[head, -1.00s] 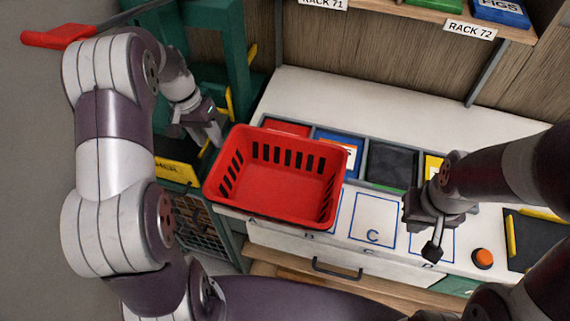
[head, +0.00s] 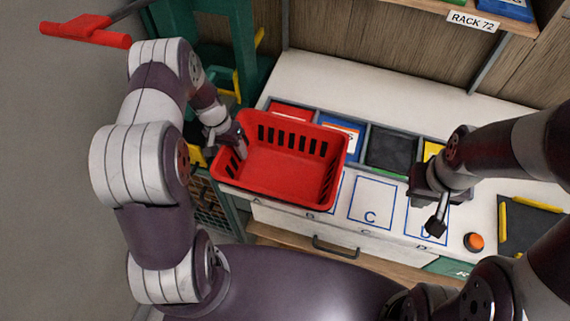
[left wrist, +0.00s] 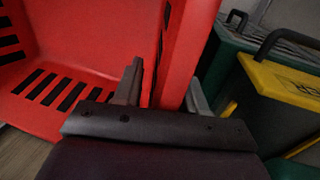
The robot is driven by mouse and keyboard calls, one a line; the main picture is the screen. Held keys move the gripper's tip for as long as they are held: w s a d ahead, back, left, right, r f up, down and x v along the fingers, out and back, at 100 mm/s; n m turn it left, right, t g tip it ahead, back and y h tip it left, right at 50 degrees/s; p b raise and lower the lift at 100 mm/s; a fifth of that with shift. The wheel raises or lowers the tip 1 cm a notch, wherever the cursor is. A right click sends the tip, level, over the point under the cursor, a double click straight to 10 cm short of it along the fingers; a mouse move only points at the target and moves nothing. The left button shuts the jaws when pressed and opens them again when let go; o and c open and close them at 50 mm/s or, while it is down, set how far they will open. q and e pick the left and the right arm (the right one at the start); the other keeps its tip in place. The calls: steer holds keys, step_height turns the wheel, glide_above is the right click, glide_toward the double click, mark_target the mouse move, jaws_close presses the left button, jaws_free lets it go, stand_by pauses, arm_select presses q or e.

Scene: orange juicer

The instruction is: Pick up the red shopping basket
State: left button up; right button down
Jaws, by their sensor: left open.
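The red shopping basket (head: 285,165) stands upright on the left part of the white counter, empty, with slotted walls. Its near left corner reaches the counter's edge. My left gripper (head: 238,147) is at the basket's left wall. In the left wrist view my left gripper (left wrist: 165,88) is open, with one finger inside the basket (left wrist: 90,50) and the other outside, the red wall between them. Whether either finger touches the wall cannot be told. My right gripper (head: 437,215) hangs over the counter near square D, clear of the basket; its jaw opening is not clear.
Several coloured bins (head: 392,148) stand in a row behind the basket. Lettered squares (head: 371,202) are marked on the counter to its right. An orange button (head: 474,241) and a dark tray (head: 530,226) lie further right. A green frame (head: 243,55) stands behind my left arm.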

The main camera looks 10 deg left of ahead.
arm_select(q)
jaws_close()
